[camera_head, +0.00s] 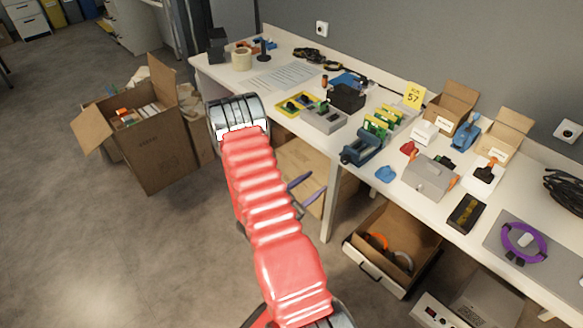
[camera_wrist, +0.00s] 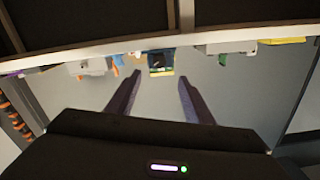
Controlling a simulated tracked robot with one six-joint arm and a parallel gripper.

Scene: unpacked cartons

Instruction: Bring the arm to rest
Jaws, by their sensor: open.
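My arm (camera_head: 262,200), with red ribbed covers and a silver joint at its top, reaches up and out in front of the workbench. My gripper (camera_head: 311,186) shows partly behind the arm, beside the bench's front edge and below its top. In the wrist view my gripper (camera_wrist: 160,88) has its two dark fingers spread apart with nothing between them. It is open and empty. The rest of the wrist is hidden behind the red arm in the head view.
The cluttered white workbench (camera_head: 330,142) runs along the wall. Under it are an open drawer (camera_head: 375,277) and a cardboard panel (camera_head: 290,160). An open carton (camera_head: 155,155) stands on the floor at left. The grey floor at lower left is clear.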

